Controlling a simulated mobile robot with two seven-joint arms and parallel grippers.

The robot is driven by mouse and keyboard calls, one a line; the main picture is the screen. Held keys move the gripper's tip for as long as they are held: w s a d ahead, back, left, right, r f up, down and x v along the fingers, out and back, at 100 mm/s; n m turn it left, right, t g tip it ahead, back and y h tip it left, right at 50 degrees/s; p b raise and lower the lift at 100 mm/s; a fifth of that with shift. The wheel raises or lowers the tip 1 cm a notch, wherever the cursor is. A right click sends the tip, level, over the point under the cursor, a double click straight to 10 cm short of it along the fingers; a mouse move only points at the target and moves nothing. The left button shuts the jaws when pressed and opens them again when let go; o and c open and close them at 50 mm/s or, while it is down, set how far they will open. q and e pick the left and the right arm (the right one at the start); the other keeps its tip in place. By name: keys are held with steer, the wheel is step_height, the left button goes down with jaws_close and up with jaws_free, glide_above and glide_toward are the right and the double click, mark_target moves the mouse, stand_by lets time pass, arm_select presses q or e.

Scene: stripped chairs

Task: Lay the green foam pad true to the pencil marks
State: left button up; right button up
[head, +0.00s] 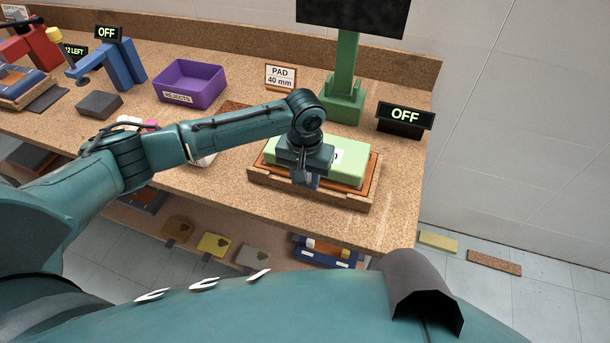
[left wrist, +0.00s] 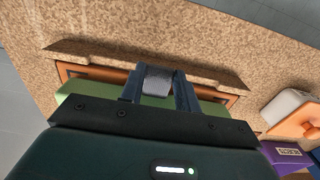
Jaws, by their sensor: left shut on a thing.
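The green foam pad (head: 352,160) lies on an orange-brown wooden seat board (head: 361,193), which rests on a larger base on the bench. A white label with a dark mark shows on the pad. My left gripper (head: 305,182) points down at the pad's near side and covers part of it. In the left wrist view its fingers (left wrist: 158,90) are shut on a small grey block (left wrist: 157,80); green pad shows on both sides. I cannot make out any pencil marks. Whether the block touches the pad is hidden. My right gripper is not in view.
A purple bin (head: 190,84) marked REJECTS stands behind my left arm. A PAD 40 mm sign (head: 281,77), a green stand (head: 346,85) and an OFF display (head: 405,116) are behind the pad. The bench is clear right of the board. Several pieces lie on the lower shelf.

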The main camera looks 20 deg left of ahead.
arm_select(q)
steer(key=shift+f, duration=0.15)
steer(key=o, duration=1.1)
steer(key=shift+o, duration=0.3)
steer(key=shift+r, duration=3.55)
steer(key=shift+r, duration=2.5)
